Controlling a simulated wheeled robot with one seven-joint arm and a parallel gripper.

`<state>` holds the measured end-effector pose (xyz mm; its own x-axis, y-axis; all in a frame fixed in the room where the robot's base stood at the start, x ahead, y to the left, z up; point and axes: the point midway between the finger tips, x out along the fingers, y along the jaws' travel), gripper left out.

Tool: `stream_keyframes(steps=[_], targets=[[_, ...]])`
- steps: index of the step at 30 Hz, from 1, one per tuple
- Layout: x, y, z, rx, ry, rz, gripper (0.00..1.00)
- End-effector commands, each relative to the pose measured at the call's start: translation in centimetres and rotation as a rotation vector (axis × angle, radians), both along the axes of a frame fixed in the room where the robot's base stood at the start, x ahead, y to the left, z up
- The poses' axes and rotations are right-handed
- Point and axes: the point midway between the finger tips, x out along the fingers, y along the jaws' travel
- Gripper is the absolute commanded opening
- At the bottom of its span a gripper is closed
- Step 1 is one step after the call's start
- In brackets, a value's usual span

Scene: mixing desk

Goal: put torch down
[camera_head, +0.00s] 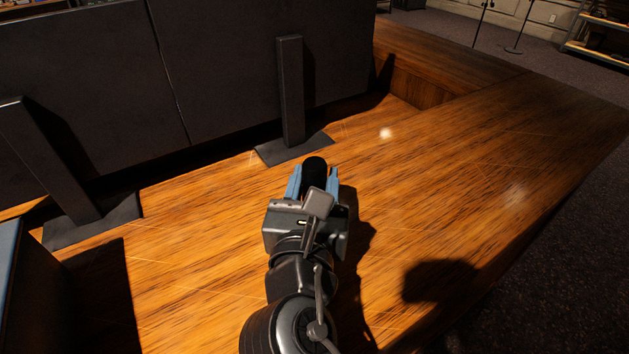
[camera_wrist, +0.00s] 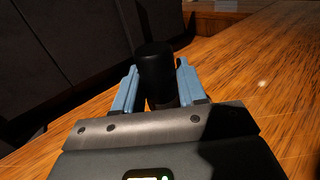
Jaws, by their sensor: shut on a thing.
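The torch (camera_head: 314,171) is a black cylinder held between the blue fingers of my gripper (camera_head: 313,183), over the wooden desk (camera_head: 460,180). In the wrist view the torch (camera_wrist: 156,72) shows its rounded dark end between the two blue fingers of my gripper (camera_wrist: 156,85). My gripper is shut on it. The torch's lower part is hidden by the gripper body. I cannot tell whether the torch touches the desk.
Large dark monitor panels (camera_head: 80,75) stand along the back on black stands (camera_head: 291,90) with flat feet. A dark block (camera_head: 30,290) is at the lower left. The desk right of my gripper is clear up to its right edge, with carpet (camera_head: 570,270) beyond.

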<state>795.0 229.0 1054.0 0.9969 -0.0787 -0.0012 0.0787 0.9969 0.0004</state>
Motion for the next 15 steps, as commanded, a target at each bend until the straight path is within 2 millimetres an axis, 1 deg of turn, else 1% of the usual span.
stream_keyframes(steps=[5,6,13,15], targets=[[0.01,0.0,-0.26,-0.001,0.0,0.0,0.03],[0.0,0.0,-0.28,0.0,0.0,0.0,0.44],[0.0,0.01,-0.25,0.0,0.0,0.0,0.66],[0.0,0.0,-0.25,0.0,0.0,0.0,0.66]])
